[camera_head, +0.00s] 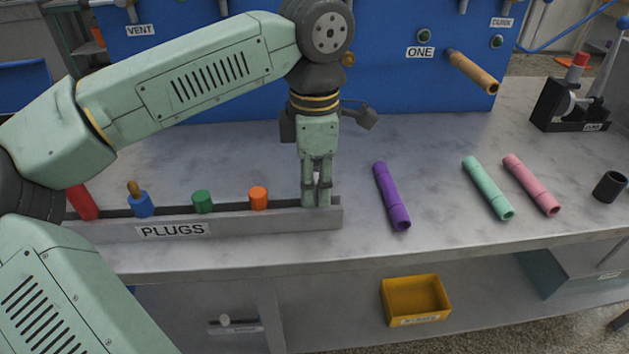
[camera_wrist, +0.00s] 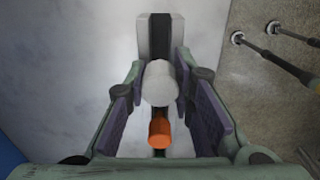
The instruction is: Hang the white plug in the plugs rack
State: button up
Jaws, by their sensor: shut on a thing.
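The white plug (camera_wrist: 160,82) sits between the finger pads in the wrist view, and my gripper (camera_head: 317,188) is shut on it. My gripper points down at the right end of the grey plugs rack (camera_head: 270,222), with its fingertips at the height of the rack's slot. The fingers hide the white plug in the head view, so I cannot tell whether it is seated in the slot. The rack also shows below the plug in the wrist view (camera_wrist: 144,35).
The rack holds an orange plug (camera_head: 258,198), a green plug (camera_head: 203,201), a blue plug (camera_head: 142,205) and a red plug (camera_head: 83,203). Purple (camera_head: 391,195), mint (camera_head: 488,188) and pink (camera_head: 531,183) hoses lie to the right. A blue panel (camera_head: 200,80) stands behind.

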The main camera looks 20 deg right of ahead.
jog(key=shift+f+b, duration=0.3)
jog(key=shift+f, duration=0.2)
jog(key=o, duration=1.1)
jog(key=shift+r, duration=0.15)
notch_tip(320, 180, up, 12)
jog(key=shift+f, duration=0.1)
